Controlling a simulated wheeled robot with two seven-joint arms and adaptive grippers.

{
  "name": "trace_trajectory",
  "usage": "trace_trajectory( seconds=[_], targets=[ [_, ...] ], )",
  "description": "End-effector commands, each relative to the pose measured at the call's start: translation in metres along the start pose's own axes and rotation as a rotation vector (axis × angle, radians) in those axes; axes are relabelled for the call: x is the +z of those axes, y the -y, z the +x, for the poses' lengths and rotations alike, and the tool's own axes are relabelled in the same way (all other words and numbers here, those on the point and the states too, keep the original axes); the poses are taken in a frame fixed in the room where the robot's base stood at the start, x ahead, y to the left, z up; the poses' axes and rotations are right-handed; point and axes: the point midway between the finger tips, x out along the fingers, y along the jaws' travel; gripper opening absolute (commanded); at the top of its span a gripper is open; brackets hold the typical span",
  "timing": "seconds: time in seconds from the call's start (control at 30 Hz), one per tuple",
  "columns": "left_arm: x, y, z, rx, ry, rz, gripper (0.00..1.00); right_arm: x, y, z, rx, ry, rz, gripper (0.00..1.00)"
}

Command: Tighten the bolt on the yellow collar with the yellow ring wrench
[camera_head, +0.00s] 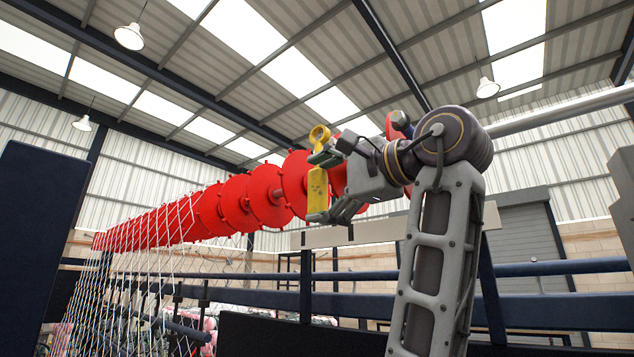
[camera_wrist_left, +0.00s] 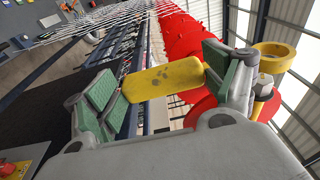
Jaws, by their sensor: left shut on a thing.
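The yellow ring wrench (camera_head: 318,188) is held upright in my left gripper (camera_head: 329,186), its ring end at the top. In the left wrist view its handle (camera_wrist_left: 163,82) spans between the green-padded fingers of my left gripper (camera_wrist_left: 162,88), and its ring (camera_wrist_left: 275,56) shows beyond the right-hand finger. A grey metal piece (camera_wrist_left: 264,82) sits beside the ring; I cannot tell if it is the bolt. I cannot make out a separate yellow collar. My right gripper is in neither view.
A row of red discs (camera_head: 236,203) on a shaft runs back to the left, with wire mesh (camera_head: 140,270) hanging below. Dark blue rails (camera_head: 560,267) cross low at the right. A dark panel (camera_head: 38,240) stands at the left. A horizontal pipe (camera_head: 560,110) is at upper right.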

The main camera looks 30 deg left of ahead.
Motion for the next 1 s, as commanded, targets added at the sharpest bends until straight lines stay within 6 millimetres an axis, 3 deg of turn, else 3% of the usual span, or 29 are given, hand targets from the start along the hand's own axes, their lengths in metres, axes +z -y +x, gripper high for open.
trace_trajectory(
  seconds=[0.2,1.0],
  targets=[
    [-0.012,0.001,0.002,0.0,0.0,0.0,0.38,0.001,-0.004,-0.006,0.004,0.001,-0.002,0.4],
    [-0.02,0.0,0.003,0.0,0.0,0.001,0.38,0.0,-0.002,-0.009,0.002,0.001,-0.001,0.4]
  ],
)
